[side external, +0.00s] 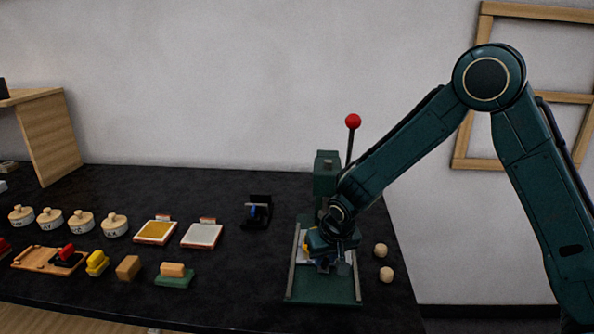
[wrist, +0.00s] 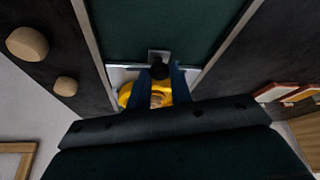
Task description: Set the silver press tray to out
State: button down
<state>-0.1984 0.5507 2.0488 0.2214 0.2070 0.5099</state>
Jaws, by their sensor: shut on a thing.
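The green press (side external: 326,178) stands at the right of the black bench, with a red-knobbed lever (side external: 353,121) upright. Its green base (side external: 322,291) runs forward between two pale rails. The silver press tray (wrist: 118,74) shows in the wrist view as a light strip between the rails, with a small tab and dark knob (wrist: 159,68) in the middle. My gripper (wrist: 160,78) is shut on the knob with its blue fingers. A yellow round part (wrist: 126,95) shows beside the fingers. In the side view my gripper (side external: 322,264) is low over the base and hides most of the tray.
Two round wooden knobs (side external: 386,274) lie right of the press. A black stand (side external: 258,211), a white-topped pad (side external: 202,235), a gold-topped pad (side external: 155,231), several lidded pots (side external: 81,222) and brushes or blocks (side external: 174,273) lie left. Bench between the stand and press is clear.

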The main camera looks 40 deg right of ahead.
jog(key=s+a, duration=0.7)
jog(key=a, duration=0.1)
jog(key=shift+s, duration=0.4)
jog(key=c, duration=1.5)
grip_release()
jog(key=shift+s, duration=0.1)
jog(key=shift+c, duration=0.2)
jog(key=shift+r, duration=0.2)
jog(key=shift+r, duration=0.2)
jog(key=v, duration=1.3)
jog(key=shift+s, duration=0.2)
